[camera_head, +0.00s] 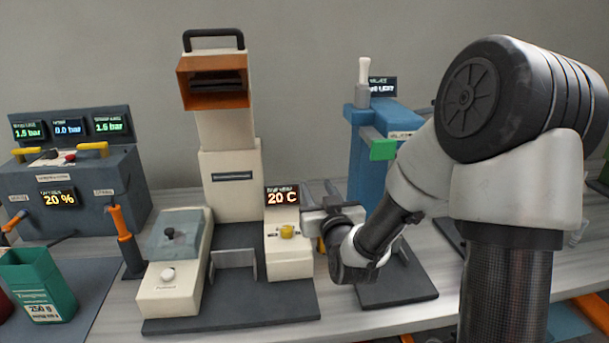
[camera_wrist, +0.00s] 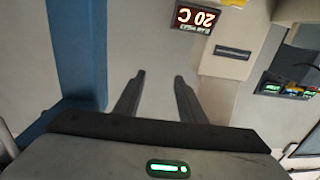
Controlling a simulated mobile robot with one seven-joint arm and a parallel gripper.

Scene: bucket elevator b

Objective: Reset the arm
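My gripper (camera_head: 318,190) is just right of the cream box with the yellow knob (camera_head: 287,231) and the "20 C" display (camera_head: 282,196), and left of the blue machine (camera_head: 368,160). In the wrist view my gripper (camera_wrist: 158,77) has its two fingers apart with nothing between them. That view is upside down; the fingers point toward the gap between the blue column (camera_wrist: 78,50) and the cream tower. My arm is bent, with its large elbow raised at the right of the head view. I cannot tell whether the gripper touches the box.
The cream tower (camera_head: 231,190) stands on a dark base (camera_head: 232,313). A grey control box (camera_head: 75,190) and a green bucket (camera_head: 38,285) are at the left. The space above the table's middle is open.

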